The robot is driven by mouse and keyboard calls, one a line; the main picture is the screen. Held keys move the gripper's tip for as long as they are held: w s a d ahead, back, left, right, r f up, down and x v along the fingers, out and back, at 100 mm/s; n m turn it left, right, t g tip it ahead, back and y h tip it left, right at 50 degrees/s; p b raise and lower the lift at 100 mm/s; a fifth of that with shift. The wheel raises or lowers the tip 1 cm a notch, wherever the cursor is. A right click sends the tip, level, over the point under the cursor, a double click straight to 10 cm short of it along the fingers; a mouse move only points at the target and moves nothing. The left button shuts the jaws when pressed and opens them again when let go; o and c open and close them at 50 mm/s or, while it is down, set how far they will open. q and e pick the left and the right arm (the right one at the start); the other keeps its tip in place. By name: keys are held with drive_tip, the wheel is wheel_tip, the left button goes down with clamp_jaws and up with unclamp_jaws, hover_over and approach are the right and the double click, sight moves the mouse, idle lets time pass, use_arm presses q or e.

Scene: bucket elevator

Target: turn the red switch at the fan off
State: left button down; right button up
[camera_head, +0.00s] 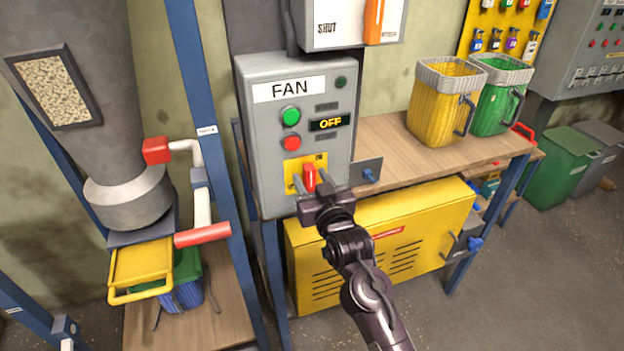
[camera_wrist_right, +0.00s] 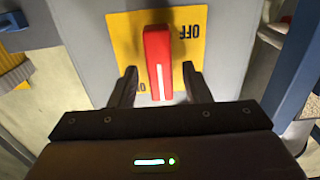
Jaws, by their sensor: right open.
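The grey fan box (camera_head: 260,120) carries a FAN label, a green button, a red button and a display (camera_head: 328,124) reading OFF. Low on its front, a red switch (camera_head: 309,177) sits on a yellow plate (camera_head: 292,167). In the right wrist view, the red switch (camera_wrist_right: 158,62) stands in line with the space between the fingers, its white stripe toward me. My right gripper (camera_head: 310,192) is open in front of the switch. In the right wrist view its fingers (camera_wrist_right: 159,88) lie on either side of the switch's lower end; contact is not clear. My left gripper is not in view.
A yellow bucket (camera_head: 438,115) and a green bucket (camera_head: 497,100) stand on the bench. A blue post (camera_head: 210,120) and a hopper (camera_head: 90,130) are at the left.

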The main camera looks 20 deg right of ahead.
drive_tip(key=c, duration=0.9)
clamp_jaws()
drive_tip(key=n+p, duration=0.1)
drive_tip(key=n, duration=0.2)
drive_tip(key=n+p, duration=0.1)
drive_tip(key=shift+a+r+n+p, duration=0.1)
drive_tip(key=shift+a+n+p, duration=0.15)
drive_tip(key=shift+n+p, duration=0.1)
drive_tip(key=n+p, duration=0.1)
drive_tip(key=n, duration=0.1)
drive_tip(key=n+p, duration=0.1)
drive_tip(key=n, duration=0.1)
drive_tip(key=shift+a+n, duration=0.2)
drive_tip(key=shift+n, duration=0.05)
drive_tip(key=n, duration=0.1)
drive_tip(key=n+p, duration=0.1)
drive_tip(key=n, duration=0.1)
drive_tip(key=n+p, duration=0.1)
drive_tip(key=shift+a+f+n, duration=0.1)
drive_tip(key=shift+f+n, duration=0.2)
drive_tip(key=shift+f+n+p, duration=0.15)
drive_tip(key=shift+n+p, duration=0.25)
drive_tip(key=shift+n, duration=0.65)
drive_tip(key=shift+f+n+p, duration=0.15)
drive_tip(key=shift+n+p, duration=0.25)
drive_tip(key=shift+n, duration=0.65)
